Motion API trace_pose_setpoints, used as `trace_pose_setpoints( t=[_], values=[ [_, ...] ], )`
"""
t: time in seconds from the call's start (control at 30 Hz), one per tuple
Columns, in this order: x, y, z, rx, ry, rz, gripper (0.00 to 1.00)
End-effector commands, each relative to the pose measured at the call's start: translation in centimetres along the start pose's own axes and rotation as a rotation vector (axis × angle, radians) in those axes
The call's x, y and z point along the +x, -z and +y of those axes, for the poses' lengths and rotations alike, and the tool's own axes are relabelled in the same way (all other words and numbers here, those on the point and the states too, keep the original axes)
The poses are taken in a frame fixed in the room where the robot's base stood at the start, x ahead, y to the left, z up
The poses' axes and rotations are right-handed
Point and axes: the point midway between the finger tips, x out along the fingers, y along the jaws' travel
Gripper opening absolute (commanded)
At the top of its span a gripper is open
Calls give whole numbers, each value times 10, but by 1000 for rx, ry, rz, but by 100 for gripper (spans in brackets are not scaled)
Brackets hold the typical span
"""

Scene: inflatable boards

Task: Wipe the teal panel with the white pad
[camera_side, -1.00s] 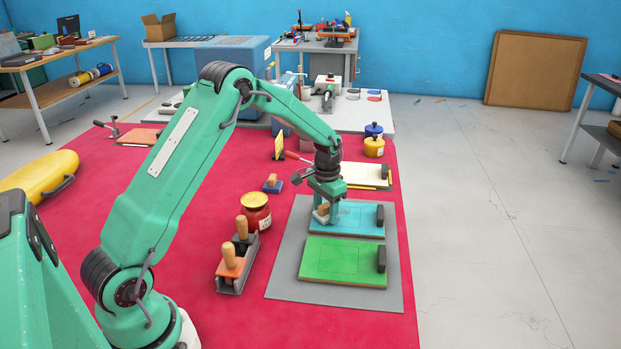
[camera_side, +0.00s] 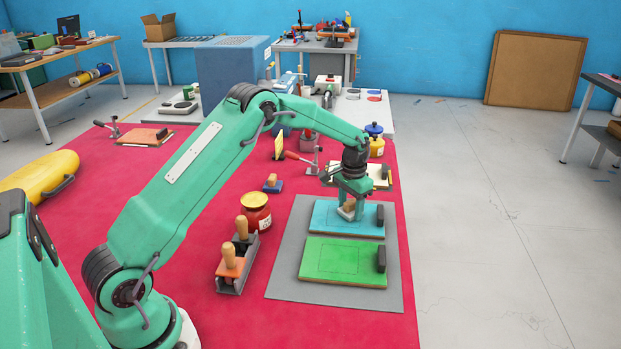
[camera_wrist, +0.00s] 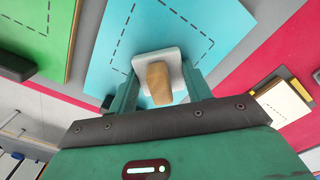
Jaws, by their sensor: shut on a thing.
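The teal panel (camera_side: 324,222) lies flat on a grey mat, with a dashed outline on its face and a dark block at its right end. It also shows in the wrist view (camera_wrist: 120,62). My gripper (camera_side: 347,208) is shut on the wooden handle of the white pad (camera_wrist: 144,63). The pad is over the middle of the teal panel in the side view (camera_side: 345,215), and it seems to rest on the surface. The pad's underside is hidden. In the wrist view, my gripper's fingers (camera_wrist: 160,88) stand on both sides of the tan handle.
A green panel (camera_side: 325,262) lies just in front on the grey mat (camera_side: 290,288). A cream board (camera_side: 379,171) lies behind. A red jar (camera_side: 256,212) and a holder with wooden-handled tools (camera_side: 233,275) stand to the left. The floor at right is clear.

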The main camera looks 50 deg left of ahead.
Motion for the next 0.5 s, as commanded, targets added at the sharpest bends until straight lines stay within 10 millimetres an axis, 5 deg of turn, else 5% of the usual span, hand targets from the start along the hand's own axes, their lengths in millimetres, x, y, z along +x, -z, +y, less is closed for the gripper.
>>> trace_pose_setpoints(
  t=[0.4,0.5],
  values=[
    [1,23,24,2,0,-1,24],
    [1,16,16,-1,0,-2,24]
  ],
)
